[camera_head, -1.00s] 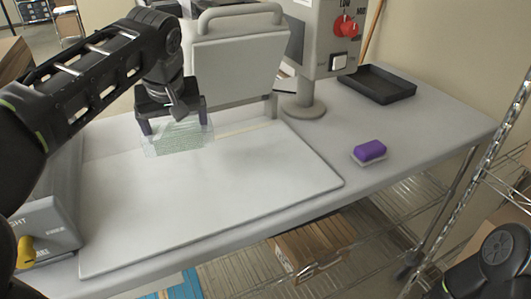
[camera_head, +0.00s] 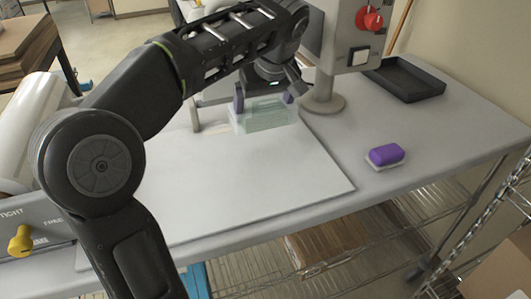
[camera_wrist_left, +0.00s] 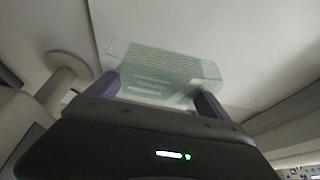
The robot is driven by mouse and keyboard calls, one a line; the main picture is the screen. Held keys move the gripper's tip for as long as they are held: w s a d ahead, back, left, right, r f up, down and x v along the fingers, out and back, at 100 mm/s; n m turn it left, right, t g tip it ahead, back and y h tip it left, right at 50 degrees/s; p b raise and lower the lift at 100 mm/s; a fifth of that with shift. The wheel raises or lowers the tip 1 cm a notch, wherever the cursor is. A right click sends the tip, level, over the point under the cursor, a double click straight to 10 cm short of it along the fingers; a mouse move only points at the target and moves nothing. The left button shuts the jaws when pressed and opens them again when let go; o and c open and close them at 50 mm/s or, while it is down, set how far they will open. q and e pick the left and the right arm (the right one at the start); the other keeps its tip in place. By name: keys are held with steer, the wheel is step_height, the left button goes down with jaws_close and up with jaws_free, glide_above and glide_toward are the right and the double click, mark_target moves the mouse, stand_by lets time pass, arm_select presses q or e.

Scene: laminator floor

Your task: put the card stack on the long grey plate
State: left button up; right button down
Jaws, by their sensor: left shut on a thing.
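The card stack (camera_head: 268,117) is a pale green, translucent block. My left gripper (camera_head: 264,92) is shut on it, with one purple finger at each end. In the left wrist view the card stack (camera_wrist_left: 163,70) sits between the two fingers (camera_wrist_left: 158,92). The long grey plate (camera_head: 250,180) is the wide, light plate on the table. The stack is over the plate's far right part; I cannot tell whether it touches it. My right gripper is not in view.
A purple and white sponge (camera_head: 386,154) lies right of the plate. A black tray (camera_head: 405,80) is at the back right. A grey post with a red-knobbed control box (camera_head: 350,30) stands behind. A machine with a yellow knob (camera_head: 20,240) is at the left.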

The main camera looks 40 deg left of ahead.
mark_target(262, 120)
arm_select(q)
steer(key=shift+f+b, duration=0.4)
steer(key=shift+f, duration=0.1)
step_height(262, 120, down, 2)
steer(key=shift+s+f+b, duration=0.1)
steer(key=shift+f+b, duration=0.1)
steer(key=shift+b, duration=0.8)
step_height(262, 120, down, 2)
steer(key=shift+f+p, duration=0.15)
steer(key=shift+p, duration=0.2)
steer(key=shift+f, duration=0.25)
step_height(262, 120, down, 3)
steer(key=shift+f, duration=0.35)
